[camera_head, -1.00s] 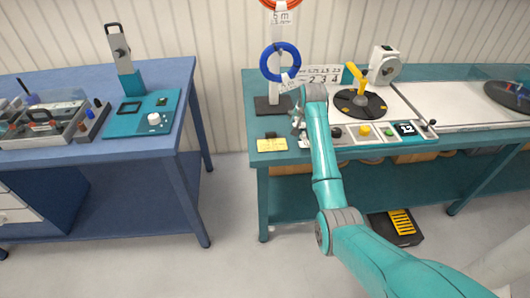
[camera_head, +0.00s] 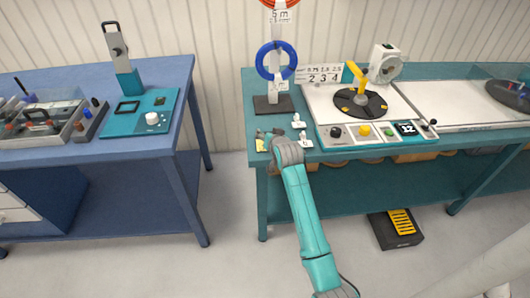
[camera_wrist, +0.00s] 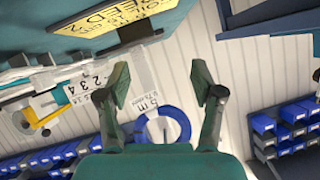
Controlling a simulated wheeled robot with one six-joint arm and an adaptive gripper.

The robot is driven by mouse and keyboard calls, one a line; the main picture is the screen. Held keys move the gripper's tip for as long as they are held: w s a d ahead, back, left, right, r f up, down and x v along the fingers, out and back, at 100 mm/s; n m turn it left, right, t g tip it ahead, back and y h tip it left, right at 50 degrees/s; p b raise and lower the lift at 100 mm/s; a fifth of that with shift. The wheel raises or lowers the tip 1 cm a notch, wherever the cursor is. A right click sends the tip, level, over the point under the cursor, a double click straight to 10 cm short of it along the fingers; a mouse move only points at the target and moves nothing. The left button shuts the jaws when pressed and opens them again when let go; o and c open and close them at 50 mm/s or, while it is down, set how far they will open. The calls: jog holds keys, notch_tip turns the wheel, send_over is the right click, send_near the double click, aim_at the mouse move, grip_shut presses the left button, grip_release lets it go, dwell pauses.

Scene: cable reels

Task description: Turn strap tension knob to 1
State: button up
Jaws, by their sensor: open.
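No label naming the strap tension knob is readable. A white round knob (camera_head: 152,119) sits on the teal device (camera_head: 120,127) on the blue table at left. A black knob (camera_head: 336,132) and a yellow knob (camera_head: 364,130) sit on the front panel of the winding machine on the green table. My gripper (camera_head: 266,137) is over the front left corner of the green table, apart from all these knobs and partly hidden by my wrist. In the wrist view my gripper (camera_wrist: 161,82) is open, with nothing between its fingers.
A blue coil (camera_head: 277,61) hangs on a stand on the green table. A yellow note (camera_wrist: 112,18) shows close in the wrist view. A tool tray (camera_head: 45,133) stands left of the teal device. A floor gap separates the tables.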

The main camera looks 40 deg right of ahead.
jog(key=shift+n+t, duration=0.5)
jog(key=s+a+f, duration=0.1)
jog(key=s+a, duration=0.2)
jog(key=s+a+f, duration=0.1)
jog(key=a, duration=0.1)
jog(key=shift+s+a+f, duration=0.15)
jog(key=shift+f, duration=0.2)
jog(key=s+a+f+n+y, duration=0.1)
jog(key=s+a+f, duration=0.3)
jog(key=s, duration=0.5)
jog(key=s+a+f+n+t+y, duration=0.1)
jog(key=s+a+f, duration=0.1)
jog(key=s+a, duration=0.6)
jog(key=s+a+f+n+y, duration=0.1)
jog(key=s+a+f+n, duration=0.2)
jog(key=s, duration=0.7)
jog(key=s+a+r, duration=0.2)
jog(key=s+r, duration=0.2)
jog(key=s, duration=0.3)
jog(key=s+a+r+n+y, duration=0.1)
jog(key=s+a+r, duration=0.2)
jog(key=s, duration=0.5)
jog(key=s+a+r+n+y, duration=0.1)
jog(key=s+a+r, duration=0.1)
jog(key=s+r, duration=0.3)
jog(key=s, duration=0.3)
jog(key=shift+a+r+t, duration=0.25)
jog(key=shift+r+t, duration=0.05)
jog(key=shift+t, duration=0.1)
